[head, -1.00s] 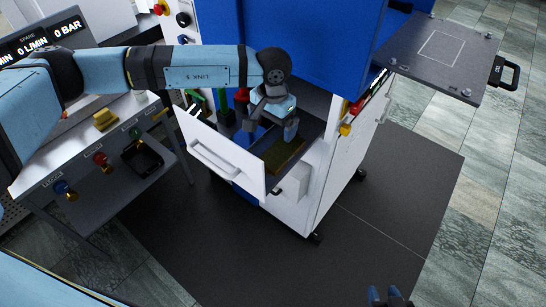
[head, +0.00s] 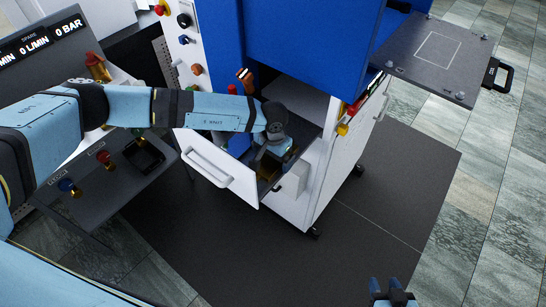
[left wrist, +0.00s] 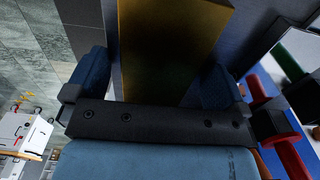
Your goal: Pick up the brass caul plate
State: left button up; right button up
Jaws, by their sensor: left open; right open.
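The brass caul plate (left wrist: 168,45) lies in the open drawer (head: 215,170) of the blue and white press. In the left wrist view it stretches away between the two blue fingers of my left gripper (left wrist: 153,70). My left gripper (head: 269,168) points down into the drawer, open, with a finger on either side of the plate; I cannot tell whether they touch it. In the head view the gripper hides most of the plate. My right gripper (head: 391,294) is open and empty at the bottom edge, over the floor, far from the drawer.
The white drawer front with its handle stands close to my left arm. A dark platen (head: 425,75) juts out at upper right. A grey control desk (head: 110,185) stands left. The floor mat (head: 330,245) is clear.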

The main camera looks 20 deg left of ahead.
pick_arm(q)
jog(key=shift+s+r, duration=0.1)
jog(key=shift+c, duration=0.7)
jog(key=c, duration=1.1)
jog(key=shift+r, duration=0.1)
